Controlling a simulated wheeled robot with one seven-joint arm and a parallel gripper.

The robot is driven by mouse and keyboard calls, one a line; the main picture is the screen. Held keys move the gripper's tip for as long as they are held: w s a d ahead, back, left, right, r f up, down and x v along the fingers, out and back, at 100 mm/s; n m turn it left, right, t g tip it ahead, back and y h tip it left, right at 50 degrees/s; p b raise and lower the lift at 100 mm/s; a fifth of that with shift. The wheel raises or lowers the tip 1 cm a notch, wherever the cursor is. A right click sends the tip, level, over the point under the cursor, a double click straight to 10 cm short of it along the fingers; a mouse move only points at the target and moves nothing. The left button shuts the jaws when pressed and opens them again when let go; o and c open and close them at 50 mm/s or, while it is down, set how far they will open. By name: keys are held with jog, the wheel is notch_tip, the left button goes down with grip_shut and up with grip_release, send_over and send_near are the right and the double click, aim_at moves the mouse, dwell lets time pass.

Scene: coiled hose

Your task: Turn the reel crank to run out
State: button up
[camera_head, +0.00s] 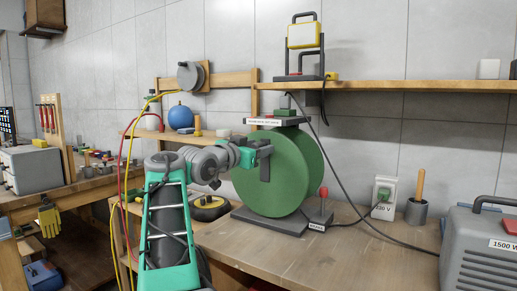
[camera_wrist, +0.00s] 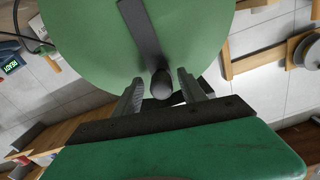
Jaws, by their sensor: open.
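A large green reel (camera_head: 290,172) stands upright on a dark base on the workbench. In the wrist view its green face (camera_wrist: 85,45) fills the upper left and middle. A dark flat crank arm (camera_wrist: 143,30) runs down across that face to a dark rounded handle (camera_wrist: 161,84). My gripper (camera_wrist: 160,82) is open, with one finger on each side of the handle and gaps visible between. In the head view my gripper (camera_head: 264,156) is in front of the reel's left part. The handle is hard to make out there.
A red-knobbed lever (camera_head: 323,192) stands right of the reel on the bench (camera_head: 285,258). A dark cable runs to a wall socket (camera_head: 384,197). A metal cup with a wooden handle (camera_head: 417,208) and a grey machine (camera_head: 480,252) are at the right. A shelf (camera_head: 420,86) spans above.

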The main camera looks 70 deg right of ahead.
jog(key=w+a, duration=0.1)
jog(key=a, duration=0.6)
jog(key=shift+a, duration=0.4)
jog(key=shift+w, duration=0.2)
